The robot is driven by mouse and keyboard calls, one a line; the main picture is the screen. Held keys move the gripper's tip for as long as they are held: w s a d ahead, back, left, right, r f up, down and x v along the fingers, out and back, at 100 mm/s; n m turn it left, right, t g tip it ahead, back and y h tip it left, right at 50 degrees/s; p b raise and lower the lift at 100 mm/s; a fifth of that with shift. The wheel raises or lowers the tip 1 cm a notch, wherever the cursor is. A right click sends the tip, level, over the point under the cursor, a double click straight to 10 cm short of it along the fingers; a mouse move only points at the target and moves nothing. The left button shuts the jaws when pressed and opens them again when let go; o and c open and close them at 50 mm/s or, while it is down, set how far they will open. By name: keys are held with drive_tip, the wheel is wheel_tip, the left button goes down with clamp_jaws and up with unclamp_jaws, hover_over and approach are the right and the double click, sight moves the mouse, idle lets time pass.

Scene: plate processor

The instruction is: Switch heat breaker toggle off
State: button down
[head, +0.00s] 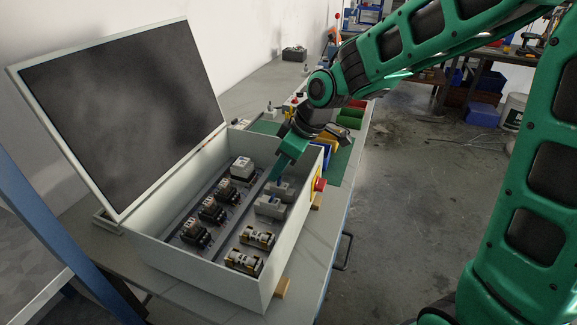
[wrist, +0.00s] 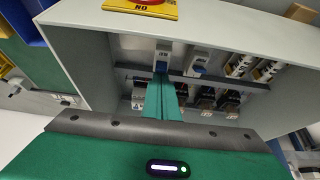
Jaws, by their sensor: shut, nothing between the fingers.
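The open grey control box (head: 286,268) stands on the bench with its lid raised. Inside are two white breakers, a far one (head: 284,188) beside my gripper and a nearer one (head: 268,207). In the wrist view they carry blue toggles, the left breaker (wrist: 163,54) and the right breaker (wrist: 198,60). Labels are too small to read, so I cannot tell which is the heat breaker. My gripper (head: 274,178) is shut and empty, reaching down into the box. In the wrist view its fingertips (wrist: 161,84) lie just below the left blue toggle; contact cannot be told.
Several black contactors (head: 212,211) line the box's left side, and fuse holders (head: 243,262) sit at the near end. A red knob (head: 319,185) is on the right outer wall. The box walls surround my gripper; colored bins (head: 350,118) stand behind.

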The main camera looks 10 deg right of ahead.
drive_tip(key=shift+s+d+t+y, duration=0.15)
drive_tip(key=shift+d+t+y, duration=0.15)
drive_tip(key=shift+y, duration=0.2)
drive_tip(key=shift+a, duration=0.1)
drive_tip(key=shift+r, duration=0.8)
